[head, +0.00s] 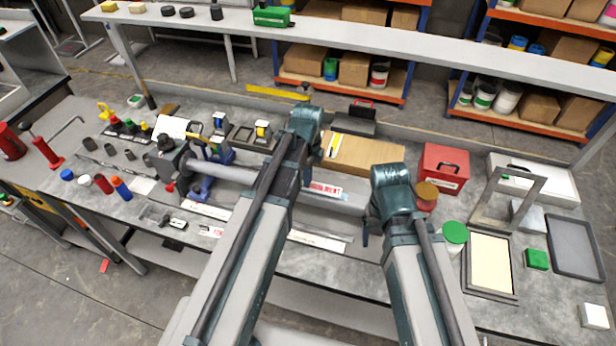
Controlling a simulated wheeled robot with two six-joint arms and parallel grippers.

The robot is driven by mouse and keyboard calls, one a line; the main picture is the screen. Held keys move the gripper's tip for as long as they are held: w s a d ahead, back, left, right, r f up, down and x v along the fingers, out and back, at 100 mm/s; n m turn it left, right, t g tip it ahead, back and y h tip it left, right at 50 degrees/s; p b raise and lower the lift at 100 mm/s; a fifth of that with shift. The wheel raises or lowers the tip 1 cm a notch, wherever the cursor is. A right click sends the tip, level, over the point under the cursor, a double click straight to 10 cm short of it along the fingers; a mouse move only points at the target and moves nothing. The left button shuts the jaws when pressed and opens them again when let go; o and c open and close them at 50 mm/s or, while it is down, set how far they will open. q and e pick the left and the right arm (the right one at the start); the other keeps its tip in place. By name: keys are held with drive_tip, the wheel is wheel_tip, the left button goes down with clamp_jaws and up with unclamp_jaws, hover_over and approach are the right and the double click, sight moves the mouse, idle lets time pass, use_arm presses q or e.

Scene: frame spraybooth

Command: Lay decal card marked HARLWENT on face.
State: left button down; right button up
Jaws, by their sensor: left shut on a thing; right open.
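A pale grey frame tube (232,173) runs across the bench from a dark clamp (167,160), passes behind my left arm and ends near my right gripper. A white card with a red band and partly readable lettering (326,189) shows just right of my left arm, over the tube. My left gripper (308,180) is shut at the card's left end, mostly hidden by its own arm. I cannot tell if the card touches the tube. My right gripper (366,232) is open and empty, by the tube's right end. Another card with red marking (211,231) lies at the front of the bench.
A red box (443,168), an upright grey frame (508,198), a cream-filled tray (490,262) and a green-lidded pot (455,233) crowd the right. Bottles (121,188) and small tools fill the left. A cardboard-coloured panel (362,154) lies behind the tube.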

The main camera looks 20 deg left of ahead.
use_arm(q)
drive_tip(key=shift+f+b, duration=0.5)
drive_tip(key=shift+f, duration=0.05)
idle(0.9)
drive_tip(key=shift+c, duration=1.8)
unclamp_jaws()
drive_tip(key=shift+r, duration=0.1)
drive_tip(key=shift+r+p, duration=2.95)
drive_tip(key=shift+p, duration=0.15)
